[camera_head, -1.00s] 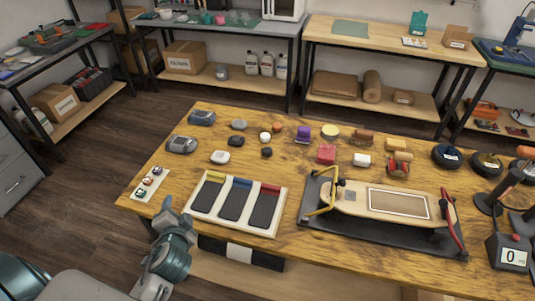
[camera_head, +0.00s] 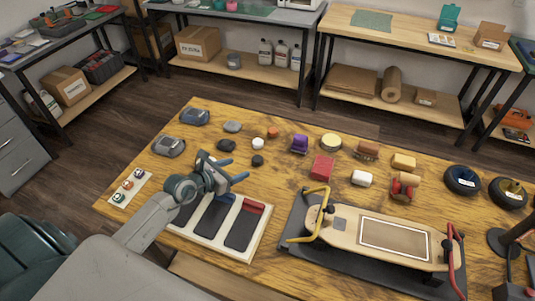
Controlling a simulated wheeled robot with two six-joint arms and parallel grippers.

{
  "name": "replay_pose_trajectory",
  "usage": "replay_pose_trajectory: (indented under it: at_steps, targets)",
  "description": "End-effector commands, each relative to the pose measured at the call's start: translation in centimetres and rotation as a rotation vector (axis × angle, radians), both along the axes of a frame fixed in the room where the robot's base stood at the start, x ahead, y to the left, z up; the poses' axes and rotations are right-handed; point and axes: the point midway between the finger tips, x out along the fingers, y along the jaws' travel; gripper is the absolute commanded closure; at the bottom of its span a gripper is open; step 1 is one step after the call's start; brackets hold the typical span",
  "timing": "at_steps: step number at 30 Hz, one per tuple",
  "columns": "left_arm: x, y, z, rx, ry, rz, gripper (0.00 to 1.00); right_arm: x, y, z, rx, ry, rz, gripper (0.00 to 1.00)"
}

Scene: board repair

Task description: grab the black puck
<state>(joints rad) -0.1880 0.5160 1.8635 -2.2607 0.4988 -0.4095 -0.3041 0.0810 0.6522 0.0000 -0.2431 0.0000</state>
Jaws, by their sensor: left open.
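A small black puck (camera_head: 257,160) lies on the wooden workbench, in front of a small white puck (camera_head: 258,144). A larger dark rounded piece (camera_head: 227,145) lies to its left and farther back. My left gripper (camera_head: 234,171) is over the bench, just left of and nearer than the black puck. Its blue-tipped fingers are apart and empty, pointing right. The left gripper and arm hide part of the tray and some bench top. My right gripper is not in view.
A cream tray (camera_head: 262,229) with dark slots and coloured ends is below the gripper. A skateboard deck (camera_head: 345,230) in a clamp fixture is to the right. A purple piece (camera_head: 299,144), a red block (camera_head: 321,167) and wheels (camera_head: 462,181) stand farther right.

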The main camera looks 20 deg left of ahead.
Motion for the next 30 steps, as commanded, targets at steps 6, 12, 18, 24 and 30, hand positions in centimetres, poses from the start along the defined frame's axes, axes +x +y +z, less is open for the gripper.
replay_pose_trajectory:
  at_steps: [6, 12, 18, 24, 30]
  targets:
    - [3.0, -1.1, -1.2, -0.005, -0.001, 0.002, 0.39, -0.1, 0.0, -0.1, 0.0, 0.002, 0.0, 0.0]
    - [4.4, -1.6, -1.9, -0.005, 0.001, 0.0, 0.39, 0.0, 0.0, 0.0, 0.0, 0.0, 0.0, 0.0]
    - [6.7, -2.2, -2.7, -0.007, -0.001, 0.001, 0.39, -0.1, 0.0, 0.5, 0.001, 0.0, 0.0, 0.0]
    - [8.8, -2.8, -3.8, -0.006, -0.001, 0.0, 0.39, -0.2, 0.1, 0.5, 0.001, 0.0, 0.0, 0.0]
    - [9.0, -2.9, -4.0, -0.004, -0.001, -0.001, 0.39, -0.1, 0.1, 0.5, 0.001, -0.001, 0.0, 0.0]
